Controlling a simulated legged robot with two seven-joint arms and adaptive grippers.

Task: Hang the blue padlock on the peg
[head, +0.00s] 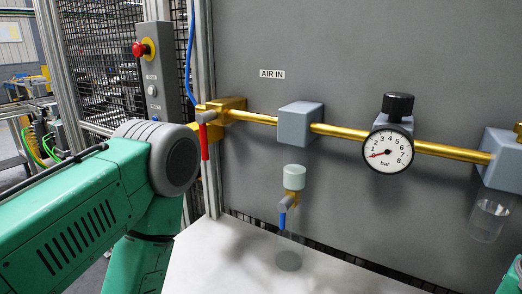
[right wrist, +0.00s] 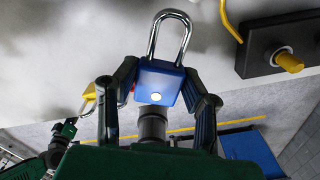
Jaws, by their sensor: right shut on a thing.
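The blue padlock (right wrist: 158,84) is in the right wrist view, with its silver U-shaped shackle pointing up in the picture. My right gripper (right wrist: 160,92) is shut on its blue body, one dark finger at each side. The shackle is clear of the fingers and touches nothing visible. I cannot make out the peg for certain in either view. My green left arm (head: 85,215) crosses the left of the head view, but its gripper is not visible. The head view does not show the padlock.
In the head view, a brass pipe with a red-handled valve (head: 205,140) and a pressure gauge (head: 388,150) runs along a grey panel. A white surface (head: 225,262) lies below. The right wrist view shows a black box (right wrist: 282,42) with a yellow stub and a yellow object (right wrist: 88,100) at left.

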